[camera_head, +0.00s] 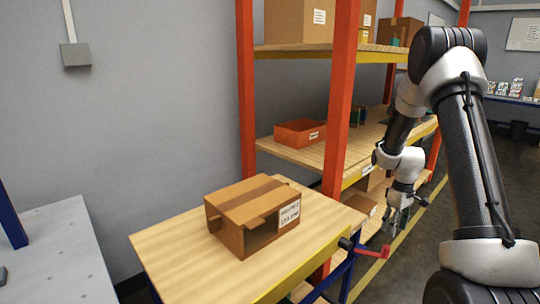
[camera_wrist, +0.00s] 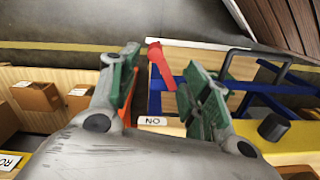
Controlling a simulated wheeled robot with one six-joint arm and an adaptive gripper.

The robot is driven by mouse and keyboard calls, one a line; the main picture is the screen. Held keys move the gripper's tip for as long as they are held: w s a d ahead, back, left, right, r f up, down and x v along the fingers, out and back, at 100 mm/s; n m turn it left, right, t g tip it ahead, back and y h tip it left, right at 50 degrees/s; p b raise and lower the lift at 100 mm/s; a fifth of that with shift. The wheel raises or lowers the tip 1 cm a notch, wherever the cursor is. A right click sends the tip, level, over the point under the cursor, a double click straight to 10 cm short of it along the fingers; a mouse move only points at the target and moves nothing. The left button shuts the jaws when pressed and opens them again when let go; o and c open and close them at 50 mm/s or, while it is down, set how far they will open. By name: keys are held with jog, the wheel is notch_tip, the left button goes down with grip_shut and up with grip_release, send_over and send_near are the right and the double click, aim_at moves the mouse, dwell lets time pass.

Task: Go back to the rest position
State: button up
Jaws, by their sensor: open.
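My arm reaches down on the right of the head view, and my gripper (camera_head: 397,222) hangs in front of the orange shelf rack, near the table's right corner. In the wrist view my gripper (camera_wrist: 163,85) has its two green-padded fingers spread apart with nothing held between them. A red handle (camera_head: 372,251) sticks out beside the table corner, just below and left of my gripper. The red handle (camera_wrist: 160,66) shows between the fingertips in the wrist view; whether it touches them I cannot tell.
A wooden table (camera_head: 170,245) carries an open cardboard box (camera_head: 262,198). The rack's red upright (camera_head: 341,100) stands behind it. A shelf holds an orange bin (camera_head: 300,133). A grey bench (camera_head: 45,255) is at left. Floor (camera_head: 425,265) is free right of the rack.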

jog(key=s+a+r+m+t, duration=0.1)
jog(key=s+a+r, duration=0.3)
jog(key=s+r, duration=0.5)
jog(key=s+a+r+m+t, duration=0.2)
jog(key=s+a+r, duration=0.2)
jog(key=s+r, duration=0.6)
jog(key=s+a+r+m+t, duration=0.1)
jog(key=s+a+r, duration=0.3)
jog(key=s+r, duration=0.5)
jog(key=shift+s+a+r+m+t, duration=0.35)
jog(key=shift+r+m, duration=0.25)
jog(key=shift+r, duration=0.65)
jog(key=shift+d, duration=0.1)
